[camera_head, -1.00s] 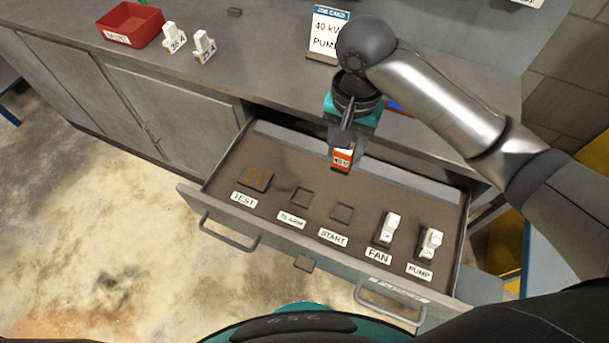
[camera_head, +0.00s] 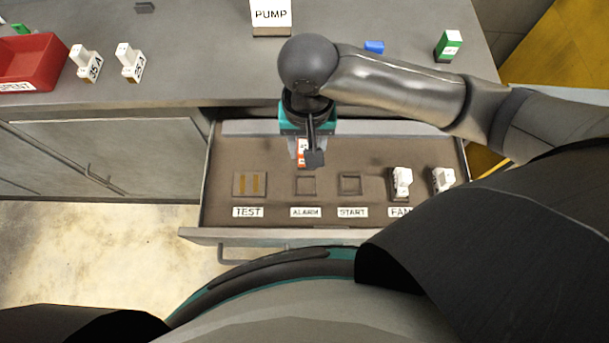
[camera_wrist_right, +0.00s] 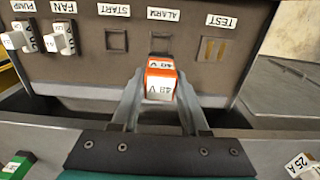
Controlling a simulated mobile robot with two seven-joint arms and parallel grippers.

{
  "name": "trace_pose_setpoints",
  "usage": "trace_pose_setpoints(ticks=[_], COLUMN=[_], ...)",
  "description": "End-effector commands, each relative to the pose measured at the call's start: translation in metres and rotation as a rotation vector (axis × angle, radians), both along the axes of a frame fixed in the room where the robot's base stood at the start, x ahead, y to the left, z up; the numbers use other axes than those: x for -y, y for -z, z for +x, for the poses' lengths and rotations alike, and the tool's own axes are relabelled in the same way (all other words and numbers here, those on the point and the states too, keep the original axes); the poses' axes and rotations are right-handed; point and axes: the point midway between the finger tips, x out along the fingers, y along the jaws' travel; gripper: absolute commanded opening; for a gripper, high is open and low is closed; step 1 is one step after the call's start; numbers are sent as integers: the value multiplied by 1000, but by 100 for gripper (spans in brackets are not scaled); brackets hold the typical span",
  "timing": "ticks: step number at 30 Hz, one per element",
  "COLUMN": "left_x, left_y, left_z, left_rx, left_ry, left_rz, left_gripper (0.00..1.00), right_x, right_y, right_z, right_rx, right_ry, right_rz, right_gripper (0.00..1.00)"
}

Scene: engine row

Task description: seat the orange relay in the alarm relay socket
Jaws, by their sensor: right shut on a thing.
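My right gripper (camera_head: 303,155) is shut on the orange relay (camera_head: 302,148), which is partly hidden behind the gripper in the head view. In the right wrist view the relay (camera_wrist_right: 160,80) sits between the two fingertips, showing an orange edge and a white face marked 48 V. The alarm relay socket (camera_head: 306,185) is a square recess behind the ALARM label (camera_head: 306,212) in the open drawer, and looks empty. In the wrist view the relay is just short of the alarm socket (camera_wrist_right: 160,42) and partly in line with it. My left gripper is not in view.
The drawer (camera_head: 220,235) also has a TEST pad (camera_head: 249,184), an empty START socket (camera_head: 350,184), and white relays at FAN (camera_head: 401,180) and PUMP (camera_head: 442,179). A red bin (camera_head: 38,62), two white relays and a green-and-white block (camera_head: 448,45) stand on the counter.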

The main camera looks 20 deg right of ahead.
Motion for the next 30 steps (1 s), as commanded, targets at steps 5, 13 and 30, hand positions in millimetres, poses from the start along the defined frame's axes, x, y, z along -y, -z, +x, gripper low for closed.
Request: trace_pose_setpoints(ticks=[5,13,30], left_x=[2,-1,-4], left_y=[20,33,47], left_z=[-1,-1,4], left_rx=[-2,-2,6], left_ry=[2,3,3], left_rz=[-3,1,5], left_gripper=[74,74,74], right_x=[1,0,0], right_y=[53,95,139], right_z=[0,0,1], right_rx=[-2,1,2], right_ry=[2,0,0], right_rz=[-3,1,1], right_gripper=[0,0,0])
